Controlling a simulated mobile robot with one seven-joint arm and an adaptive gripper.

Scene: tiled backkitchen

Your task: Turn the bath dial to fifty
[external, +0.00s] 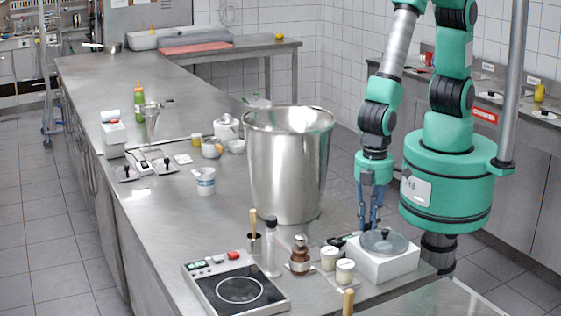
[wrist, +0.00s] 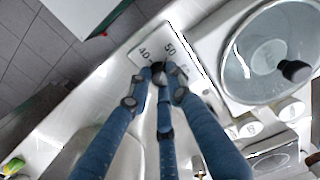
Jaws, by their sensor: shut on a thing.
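The bath is a white box (external: 372,266) with a round glass lid (external: 384,242) near the right front of the steel counter. In the wrist view its lid (wrist: 265,50) is at the upper right. Beside it a pale plate is marked 40 and 50, with a partly hidden number to the right. The small dark dial (wrist: 157,67) sits below these marks, largely covered by my blue fingers. My gripper (wrist: 161,80) is shut on the dial; its pointer cannot be read. In the external view my gripper (external: 370,222) reaches down behind the bath, and the dial is hidden.
A tall steel pot (external: 288,170) stands left of my gripper. White-lidded jars (external: 345,270), a brown bottle (external: 300,257) and a hotplate (external: 238,286) are in front. The counter between the pot and white cup (external: 205,182) is clear.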

